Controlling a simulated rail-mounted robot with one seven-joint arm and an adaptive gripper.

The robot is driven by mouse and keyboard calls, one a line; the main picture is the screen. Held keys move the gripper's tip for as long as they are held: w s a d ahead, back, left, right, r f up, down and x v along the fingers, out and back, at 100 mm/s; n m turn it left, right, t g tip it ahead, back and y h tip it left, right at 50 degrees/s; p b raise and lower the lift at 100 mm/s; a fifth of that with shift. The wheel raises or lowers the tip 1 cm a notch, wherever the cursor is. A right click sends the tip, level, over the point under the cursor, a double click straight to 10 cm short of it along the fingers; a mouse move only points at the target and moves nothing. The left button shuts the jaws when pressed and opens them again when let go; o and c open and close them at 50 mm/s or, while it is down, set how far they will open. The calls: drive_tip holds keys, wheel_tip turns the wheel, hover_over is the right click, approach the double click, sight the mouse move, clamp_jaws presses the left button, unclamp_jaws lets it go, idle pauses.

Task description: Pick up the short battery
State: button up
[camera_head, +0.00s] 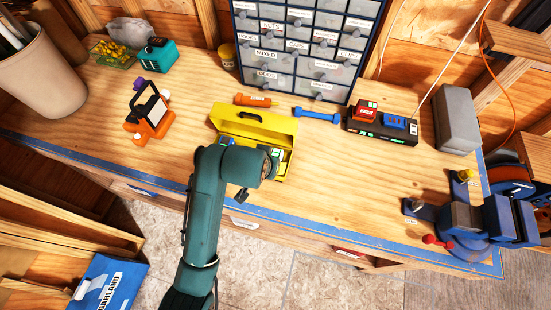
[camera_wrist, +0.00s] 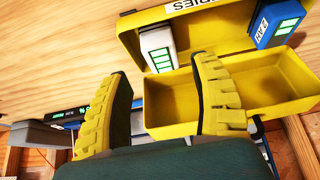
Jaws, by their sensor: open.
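An open yellow battery box (camera_head: 257,124) stands on the bench in the head view; its yellow wall also shows in the wrist view (camera_wrist: 270,88). In the wrist view it holds a grey-white battery (camera_wrist: 157,46) with green bars and a blue battery (camera_wrist: 283,24) with a white label and green bars. I cannot tell for certain which is the short battery. My gripper (camera_wrist: 160,72) is open, its yellow ridged fingers apart with nothing between them. The grey-white battery appears beyond the gap between the fingertips. In the head view my wrist hides the fingers and part of the box.
A black charger (camera_head: 366,131) with red and blue packs stands to the right, near a grey block (camera_head: 456,118). A blue vise (camera_head: 470,222) is at the right front. A drawer cabinet (camera_head: 300,45) stands behind. An orange stand (camera_head: 150,115) is left; bare bench lies between it and the box.

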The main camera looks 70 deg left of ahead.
drive_tip(key=x, duration=0.4)
drive_tip(key=shift+w+a, duration=0.1)
drive_tip(key=w+a+f, duration=0.1)
drive_tip(key=w+a+f+p, duration=0.1)
drive_tip(key=a+f, duration=0.1)
drive_tip(key=shift+w+f, duration=0.1)
drive_tip(key=shift+w, duration=0.1)
drive_tip(key=shift+a+f, duration=0.1)
drive_tip(key=shift+f, duration=0.2)
drive_tip(key=c, duration=1)
